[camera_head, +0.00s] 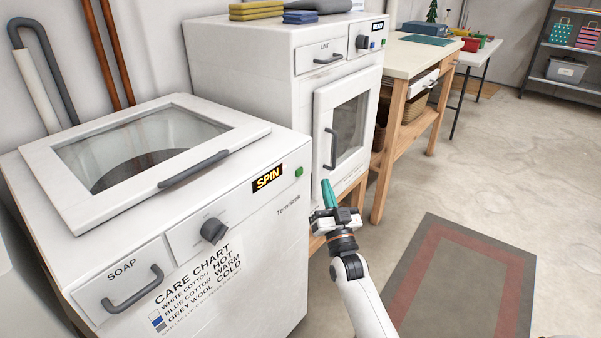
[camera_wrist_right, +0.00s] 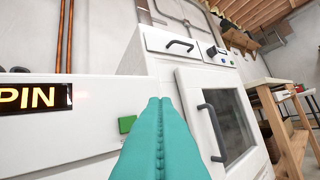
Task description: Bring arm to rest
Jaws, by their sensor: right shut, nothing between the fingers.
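My right gripper (camera_head: 328,194) has teal fingers and is in front of the gap between the washer (camera_head: 240,240) and the dryer (camera_head: 300,110). Its fingers are shut together with nothing between them. In the right wrist view the closed fingers (camera_wrist_right: 160,140) point ahead, and the washer's green button (camera_wrist_right: 127,123) shows just left of them. The right arm (camera_head: 365,305) comes up from the bottom of the head view. My left gripper is not in view.
The washer's lid (camera_head: 240,133) is closed and its display (camera_head: 268,178) reads SPIN. The dryer door (camera_head: 347,125) is closed. A wooden bench (camera_head: 405,60) stands beyond the dryer. A grey and red rug (camera_head: 465,235) lies on open floor at the right.

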